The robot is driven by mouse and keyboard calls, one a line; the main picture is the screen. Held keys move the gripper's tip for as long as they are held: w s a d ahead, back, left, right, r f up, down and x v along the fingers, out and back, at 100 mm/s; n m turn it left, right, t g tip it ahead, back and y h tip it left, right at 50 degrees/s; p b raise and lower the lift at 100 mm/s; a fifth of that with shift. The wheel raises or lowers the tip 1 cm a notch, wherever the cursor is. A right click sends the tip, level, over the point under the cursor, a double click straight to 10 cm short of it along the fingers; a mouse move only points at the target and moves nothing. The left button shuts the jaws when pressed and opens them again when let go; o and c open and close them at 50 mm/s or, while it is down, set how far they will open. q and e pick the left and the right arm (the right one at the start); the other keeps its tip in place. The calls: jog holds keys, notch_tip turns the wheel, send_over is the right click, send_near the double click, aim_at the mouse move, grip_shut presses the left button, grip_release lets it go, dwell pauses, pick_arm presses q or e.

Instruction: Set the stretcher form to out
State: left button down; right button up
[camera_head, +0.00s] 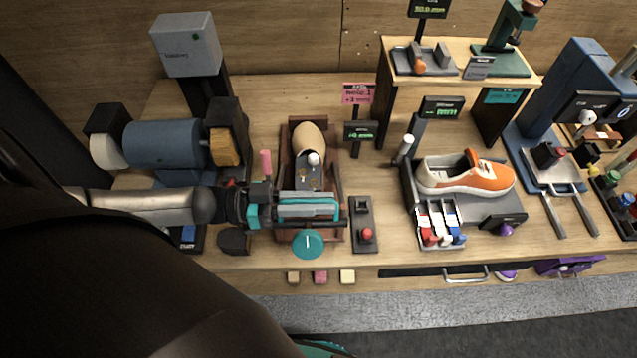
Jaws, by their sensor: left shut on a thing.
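The stretcher (332,150) stands on the bench left of the middle, a dark reddish-brown frame holding a tan, foot-shaped form (309,138). A lever with a white ball knob (313,159) shows in front of the form. A teal dial (307,244) with a white mark is at the stretcher's front. My left gripper (338,208) reaches in from the left across the stretcher's front part, between the white knob and the teal dial. It is shut on a part of the stretcher that its own fingers mostly hide. My right gripper is not in view.
A small box with a red button (366,234) stands close right of the gripper. Behind it are a display (361,131) and a pink sign (357,93). An orange and white sneaker (465,176) lies further right. A blue motor with wheels (163,144) stands at left.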

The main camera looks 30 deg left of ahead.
pick_arm(q)
jog(key=c, duration=1.2)
grip_release()
jog(key=shift+r, duration=0.25)
jog(key=o, duration=0.3)
jog(key=shift+f, duration=0.15)
jog(key=b+v, duration=0.2)
jog(key=v, duration=1.3)
jog(key=shift+s, duration=0.1)
